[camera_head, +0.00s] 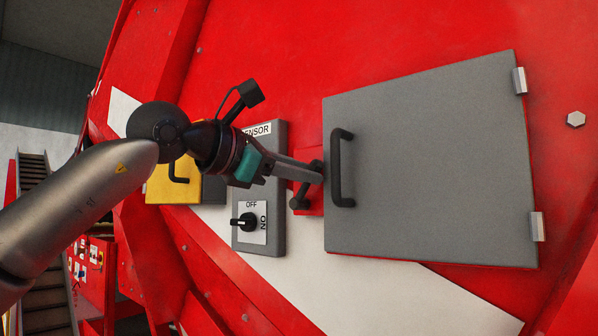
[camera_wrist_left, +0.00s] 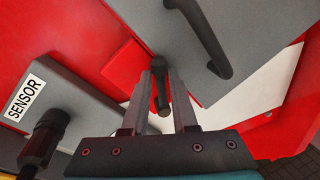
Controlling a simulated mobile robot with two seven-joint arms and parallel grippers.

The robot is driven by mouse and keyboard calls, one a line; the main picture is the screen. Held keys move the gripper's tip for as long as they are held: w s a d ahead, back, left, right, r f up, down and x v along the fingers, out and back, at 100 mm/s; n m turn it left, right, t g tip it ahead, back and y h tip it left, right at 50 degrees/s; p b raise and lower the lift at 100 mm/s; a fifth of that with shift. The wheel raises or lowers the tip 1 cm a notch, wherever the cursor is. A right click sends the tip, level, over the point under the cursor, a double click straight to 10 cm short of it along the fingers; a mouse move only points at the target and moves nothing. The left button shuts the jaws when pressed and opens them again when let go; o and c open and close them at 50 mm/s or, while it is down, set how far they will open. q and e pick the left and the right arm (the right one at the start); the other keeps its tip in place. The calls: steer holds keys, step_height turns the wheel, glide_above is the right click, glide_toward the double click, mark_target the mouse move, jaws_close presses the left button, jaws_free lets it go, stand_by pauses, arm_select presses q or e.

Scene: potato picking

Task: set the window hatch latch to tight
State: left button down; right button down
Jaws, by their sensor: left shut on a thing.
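The window hatch (camera_head: 430,165) is a grey panel with a black bar handle (camera_head: 340,168) on its left side and hinges on its right; it looks closed. The dark latch (camera_head: 299,200) is on a small red plate at the hatch's left edge. It looks tilted, its lower end left of its upper end. My left gripper (camera_head: 314,173) comes from the left and is shut on the latch, partly covering it. In the left wrist view the latch (camera_wrist_left: 161,95) sits between the two fingers, and the hatch handle (camera_wrist_left: 205,40) is just beyond. My right gripper is out of view.
A grey sensor box (camera_head: 275,230) with an OFF/ON knob (camera_head: 244,221) stands just left of the latch, below my left wrist. A yellow box (camera_head: 165,187) is farther left. The red machine wall (camera_head: 290,50) is clear above the hatch.

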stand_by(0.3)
arm_select(q)
steer(key=c, duration=0.9)
jaws_free()
steer(key=shift+o, duration=0.2)
steer(key=b+v, duration=0.5)
steer(key=v, duration=1)
steer(key=shift+s+a, duration=0.1)
steer(key=shift+s, duration=0.05)
